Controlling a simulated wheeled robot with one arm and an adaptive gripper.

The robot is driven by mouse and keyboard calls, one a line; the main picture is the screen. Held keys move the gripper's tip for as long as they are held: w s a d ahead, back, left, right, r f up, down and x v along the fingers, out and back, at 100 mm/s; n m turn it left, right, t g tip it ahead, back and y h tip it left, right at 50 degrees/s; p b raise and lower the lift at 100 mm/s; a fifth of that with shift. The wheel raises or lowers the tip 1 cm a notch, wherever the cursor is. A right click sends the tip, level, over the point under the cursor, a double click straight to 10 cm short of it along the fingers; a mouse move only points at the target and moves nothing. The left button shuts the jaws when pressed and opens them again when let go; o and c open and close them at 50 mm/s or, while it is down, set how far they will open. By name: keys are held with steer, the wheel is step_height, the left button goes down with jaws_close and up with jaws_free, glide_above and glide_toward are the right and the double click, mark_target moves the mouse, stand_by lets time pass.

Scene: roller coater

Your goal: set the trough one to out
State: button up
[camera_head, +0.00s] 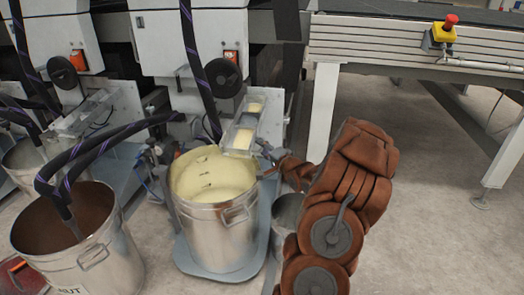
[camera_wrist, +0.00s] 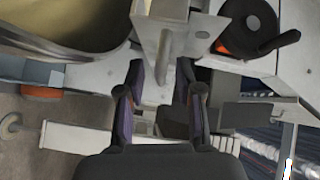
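A narrow metal trough (camera_head: 239,138) with pale cream material in it sits over the rim of the cream-filled bucket (camera_head: 222,222). No label shows which trough is number one. My gripper (camera_head: 272,163) is beside the trough's lower right end in the head view, partly hidden by my arm. In the wrist view my gripper (camera_wrist: 160,70) has its two dark fingers apart. A grey metal piece, apparently part of the trough (camera_wrist: 178,40), lies just beyond and between the fingertips. I cannot tell whether a finger touches it.
A brown-filled bucket (camera_head: 82,245) with hoses stands at the left. A smaller bucket (camera_head: 287,222) is close beside my arm. A black handwheel (camera_head: 223,78) is on the machine; it also shows in the wrist view (camera_wrist: 248,25). A conveyor (camera_head: 415,45) stands behind; the floor at right is clear.

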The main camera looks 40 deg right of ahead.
steer(key=shift+w+d, duration=0.1)
steer(key=shift+w, duration=0.3)
jaws_close()
stand_by(0.5)
